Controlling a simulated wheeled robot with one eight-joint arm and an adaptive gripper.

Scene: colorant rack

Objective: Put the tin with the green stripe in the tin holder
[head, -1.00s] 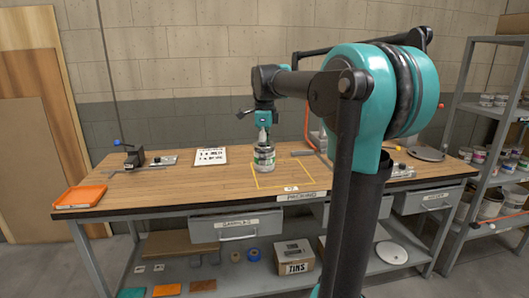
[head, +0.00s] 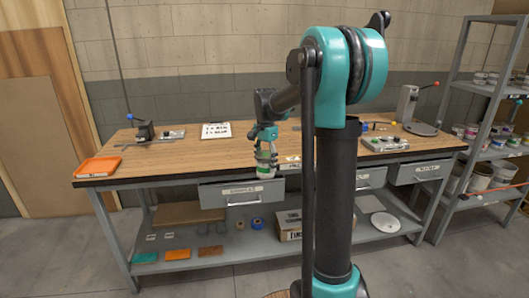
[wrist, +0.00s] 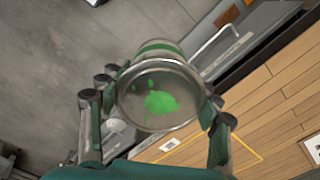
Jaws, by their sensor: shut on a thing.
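My gripper (head: 266,156) is shut on the tin with the green stripe (head: 264,170). It holds the tin in the air at the front edge of the workbench, beside the labelled drawer. In the wrist view the gripper (wrist: 158,112) has its fingers on both sides of the tin. The tin (wrist: 160,98) shows its silvery lid with a bright green splash, and a green stripe on its side. The fingers hide part of the tin's side. I cannot make out a tin holder for certain.
The workbench (head: 190,150) bears an orange tray (head: 97,166), a blue-knobbed clamp (head: 143,130), a white sign (head: 216,130) and a grey stand with a red knob (head: 412,108). A drawer (head: 243,192) is under the front edge. A TINS box (head: 289,225) sits below. Shelves (head: 480,90) stand right.

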